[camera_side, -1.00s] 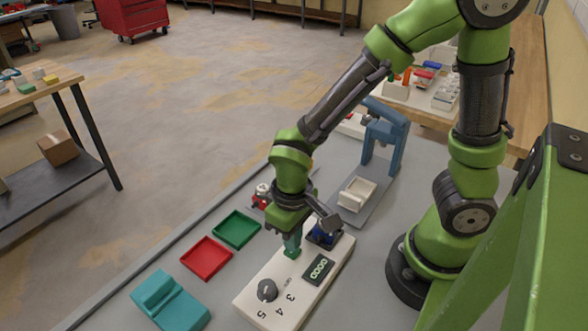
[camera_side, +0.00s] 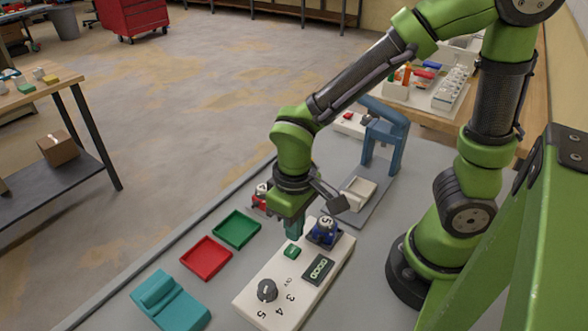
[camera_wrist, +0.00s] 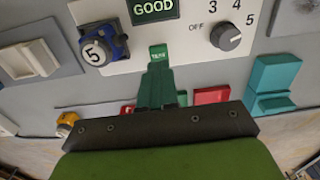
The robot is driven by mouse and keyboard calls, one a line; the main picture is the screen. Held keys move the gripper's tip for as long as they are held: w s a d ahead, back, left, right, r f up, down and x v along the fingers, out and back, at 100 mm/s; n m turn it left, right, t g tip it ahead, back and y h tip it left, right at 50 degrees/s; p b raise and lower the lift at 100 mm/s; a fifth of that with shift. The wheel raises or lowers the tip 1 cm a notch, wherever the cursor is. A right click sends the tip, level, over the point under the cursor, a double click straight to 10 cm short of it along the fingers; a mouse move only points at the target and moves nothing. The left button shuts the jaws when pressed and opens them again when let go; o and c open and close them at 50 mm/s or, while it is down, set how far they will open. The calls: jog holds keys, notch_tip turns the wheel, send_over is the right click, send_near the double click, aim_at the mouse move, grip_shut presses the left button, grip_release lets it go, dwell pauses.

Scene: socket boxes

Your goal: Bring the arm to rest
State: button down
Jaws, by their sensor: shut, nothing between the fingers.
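My gripper (camera_side: 294,226) is shut and empty, with its fingers pointing down just above the white tester box (camera_side: 262,300). In the wrist view the gripper (camera_wrist: 158,72) shows its closed fingertips beside the green button (camera_wrist: 158,52) marked TEST; whether they touch it there I cannot tell. In the side view the green button (camera_side: 292,251) is uncovered. The tester has a dark knob (camera_side: 267,290) and a display (camera_side: 318,269) that reads GOOD in the wrist view (camera_wrist: 153,9). A blue socket piece (camera_side: 323,235) with a part marked 5 (camera_wrist: 96,53) sits at its far end.
A green tray (camera_side: 236,230), a red tray (camera_side: 206,258) and a teal holder (camera_side: 171,301) lie left of the tester. A blue press-like frame (camera_side: 384,135) and a cream block (camera_side: 359,192) stand behind it. A small red-and-white piece (camera_side: 260,196) is behind the gripper.

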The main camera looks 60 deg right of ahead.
jog(key=d+r+m+t+y, duration=0.1)
jog(key=d+r+m+t, duration=0.3)
jog(key=r, duration=1.1)
jog(key=d+t, duration=0.3)
jog(key=d, duration=0.2)
jog(key=shift+s+d+r+y, duration=0.2)
jog(key=shift+r+y, duration=0.05)
jog(key=shift+y, duration=0.15)
dwell(1.5)
